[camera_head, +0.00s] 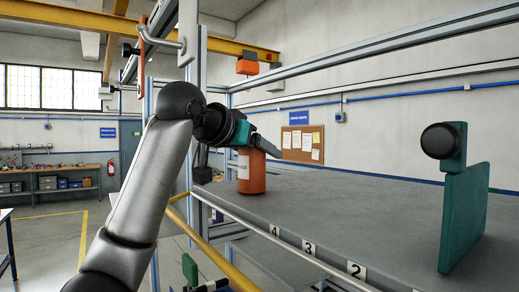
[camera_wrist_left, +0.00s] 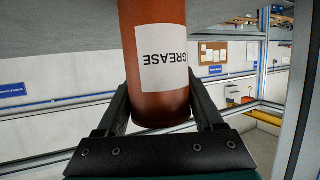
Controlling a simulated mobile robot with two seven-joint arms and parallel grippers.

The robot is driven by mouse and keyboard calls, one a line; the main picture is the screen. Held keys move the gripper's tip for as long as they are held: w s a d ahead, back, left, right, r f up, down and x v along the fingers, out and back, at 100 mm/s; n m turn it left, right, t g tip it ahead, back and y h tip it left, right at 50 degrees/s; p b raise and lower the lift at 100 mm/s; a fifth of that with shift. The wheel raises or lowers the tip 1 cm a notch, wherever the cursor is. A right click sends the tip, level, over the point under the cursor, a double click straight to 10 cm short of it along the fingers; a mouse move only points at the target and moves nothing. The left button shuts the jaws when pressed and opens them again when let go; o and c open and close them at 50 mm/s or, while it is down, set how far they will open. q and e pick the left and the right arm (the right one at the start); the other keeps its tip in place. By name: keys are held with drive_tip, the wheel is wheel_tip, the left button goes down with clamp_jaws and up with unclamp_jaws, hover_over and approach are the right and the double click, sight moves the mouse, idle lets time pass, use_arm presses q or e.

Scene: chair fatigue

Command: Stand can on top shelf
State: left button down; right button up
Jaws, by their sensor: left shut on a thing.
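An orange-brown can (camera_head: 252,172) with a white label is upright at the shelf's left end. The top shelf (camera_head: 330,205) is a wide grey surface with number tags along its front edge. My left gripper (camera_head: 255,143) is shut on the can near its top. In the left wrist view the can (camera_wrist_left: 155,100) sits between both fingers, its GREASE label upside down in that picture. The can's lower end looks at or very close to the shelf surface; I cannot tell whether it touches. My right gripper is not in view.
A teal plate with a black round knob (camera_head: 464,215) stands at the shelf's right. The shelf between it and the can is clear. A metal upright and yellow rail (camera_head: 215,260) are near my left arm. An orange hoist block (camera_head: 247,66) hangs behind.

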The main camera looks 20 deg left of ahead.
use_arm(q)
drive_tip(key=shift+d, duration=0.1)
drive_tip(key=shift+f, duration=0.15)
unclamp_jaws()
drive_tip(key=shift+r, duration=0.2)
drive_tip(key=b+v, duration=0.4)
drive_tip(key=v, duration=0.8)
